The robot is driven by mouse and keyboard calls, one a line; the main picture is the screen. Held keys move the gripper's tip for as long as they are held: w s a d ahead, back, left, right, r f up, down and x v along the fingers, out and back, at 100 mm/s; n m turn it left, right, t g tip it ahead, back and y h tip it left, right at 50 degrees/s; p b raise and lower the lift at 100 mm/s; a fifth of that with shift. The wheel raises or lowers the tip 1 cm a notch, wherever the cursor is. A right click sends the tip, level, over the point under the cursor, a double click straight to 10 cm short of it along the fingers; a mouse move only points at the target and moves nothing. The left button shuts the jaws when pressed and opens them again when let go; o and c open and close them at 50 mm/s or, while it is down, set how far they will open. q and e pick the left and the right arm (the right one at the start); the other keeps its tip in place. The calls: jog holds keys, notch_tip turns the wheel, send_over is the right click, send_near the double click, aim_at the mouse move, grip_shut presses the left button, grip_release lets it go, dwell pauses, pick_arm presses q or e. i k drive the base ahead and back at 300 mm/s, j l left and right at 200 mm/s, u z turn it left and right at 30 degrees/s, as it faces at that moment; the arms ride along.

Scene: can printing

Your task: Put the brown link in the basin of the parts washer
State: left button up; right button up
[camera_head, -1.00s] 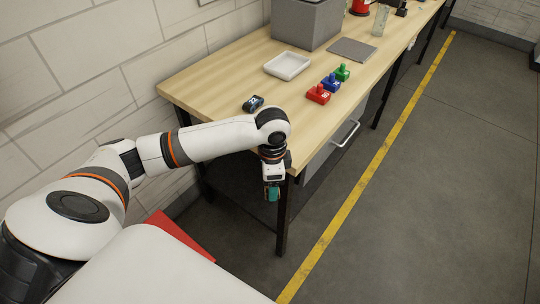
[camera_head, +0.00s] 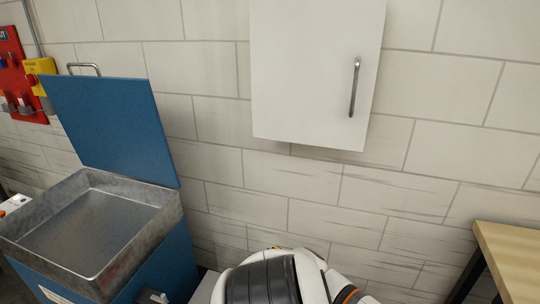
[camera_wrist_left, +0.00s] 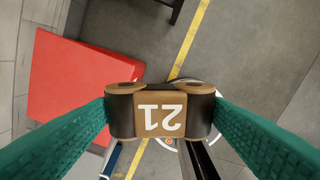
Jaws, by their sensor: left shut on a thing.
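The brown link (camera_wrist_left: 160,112) shows in the left wrist view, marked "21", with dark ends. My left gripper (camera_wrist_left: 161,110) is shut on it, with a green finger on each side. The parts washer (camera_head: 110,130) stands at the left of the head view, with its blue lid raised. Its grey metal basin (camera_head: 90,235) is open and looks empty. In the head view part of my left arm shows at the bottom, but the left gripper is out of that view. My right gripper is in neither view.
A white wall cabinet (camera_head: 315,70) hangs above the middle. A wooden table (camera_head: 512,260) edges in at the lower right. A red panel (camera_head: 20,85) is on the wall at far left. A red object (camera_wrist_left: 80,85) lies below the left gripper.

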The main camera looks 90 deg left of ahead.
aim_at(96, 240)
jog(key=k+u, duration=0.15)
jog(key=u, duration=0.3)
jog(key=k+u, duration=0.1)
jog(key=u, duration=0.3)
jog(key=k+j+u, duration=0.1)
jog(key=u, duration=0.35)
jog(key=k+j+u, duration=0.15)
jog(key=u, duration=0.25)
jog(key=k+j+u, duration=0.1)
jog(key=u, duration=0.35)
